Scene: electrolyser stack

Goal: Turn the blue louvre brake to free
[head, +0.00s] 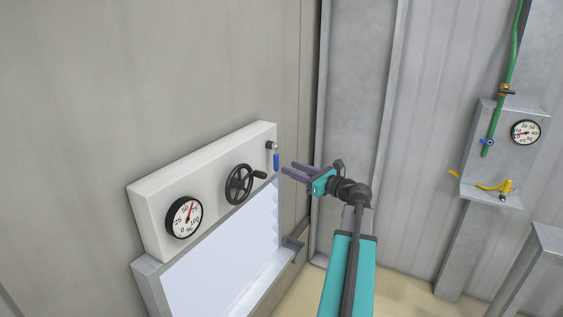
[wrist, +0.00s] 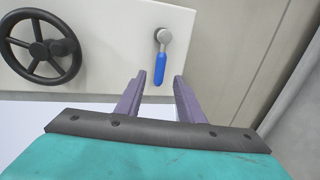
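The louvre brake is a small lever with a blue grip (head: 276,162) and a grey pivot, at the right end of a white panel (head: 215,185) on the wall. In the wrist view the blue grip (wrist: 159,68) hangs straight down from its round pivot. My gripper (head: 287,170) is just right of the lever in the head view. In the wrist view my gripper (wrist: 160,78) has its two purple fingers apart, with the blue grip showing beyond and between the tips. The gap between them is empty, and I cannot tell how far the tips are from the lever.
A black handwheel (head: 240,184) with a crank knob is left of the lever, and a round gauge (head: 184,217) is further left. A louvre opening (head: 220,265) lies below the panel. A second gauge (head: 525,132) with green pipe and yellow handle is at far right.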

